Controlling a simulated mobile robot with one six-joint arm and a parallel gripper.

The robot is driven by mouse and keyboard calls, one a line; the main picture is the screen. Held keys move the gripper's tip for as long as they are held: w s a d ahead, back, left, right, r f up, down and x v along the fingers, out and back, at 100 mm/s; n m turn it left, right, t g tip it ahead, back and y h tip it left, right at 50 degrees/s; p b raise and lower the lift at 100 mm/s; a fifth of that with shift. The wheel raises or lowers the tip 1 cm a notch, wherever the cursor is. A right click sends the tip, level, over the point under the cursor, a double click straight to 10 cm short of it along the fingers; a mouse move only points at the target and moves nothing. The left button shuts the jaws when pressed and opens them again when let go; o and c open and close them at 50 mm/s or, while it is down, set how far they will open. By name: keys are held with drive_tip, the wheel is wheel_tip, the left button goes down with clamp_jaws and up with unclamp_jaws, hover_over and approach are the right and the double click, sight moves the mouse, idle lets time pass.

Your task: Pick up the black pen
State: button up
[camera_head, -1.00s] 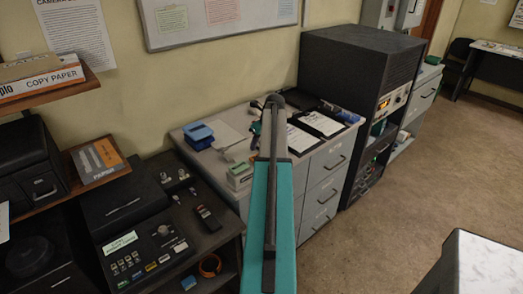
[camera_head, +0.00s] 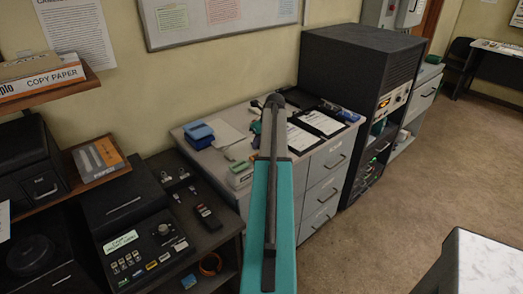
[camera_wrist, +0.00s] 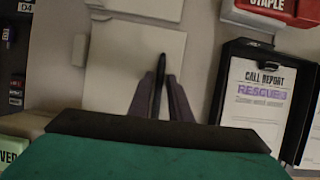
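The black pen (camera_wrist: 161,82) shows in the wrist view as a thin dark upright line over a pale, square-looking surface. My gripper (camera_wrist: 161,77) has one finger on each side of it, with narrow gaps that look open. The pen reaches past the fingertips, and its near end runs down toward the dark palm edge. Contact between the fingers and pen cannot be made out. In the head view, my teal arm reaches over the grey cabinet top, and its end hides the fingers and the pen.
A clipboard (camera_wrist: 252,112) headed "CALL REPORT" and a red "STAPLE" box (camera_wrist: 268,9) lie right of the gripper. In the head view, blue boxes (camera_head: 199,134) stand left of my arm. A tall dark rack (camera_head: 340,75) stands to its right. The wall is close behind.

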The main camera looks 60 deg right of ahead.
clamp_jaws()
drive_tip(key=shift+r+b, duration=0.85)
drive_tip(key=shift+r, duration=0.8)
drive_tip(key=shift+s+a+r, duration=0.1)
drive_tip(key=shift+s+r, duration=0.05)
drive_tip(key=shift+s, duration=0.15)
drive_tip(key=s+a+b, duration=0.2)
drive_tip(key=s, duration=0.5)
drive_tip(key=s+a+r+b, duration=0.1)
drive_tip(key=s+a, duration=0.2)
drive_tip(key=s, duration=0.4)
drive_tip(key=shift+s+r+b, duration=0.3)
drive_tip(key=shift+b, duration=0.1)
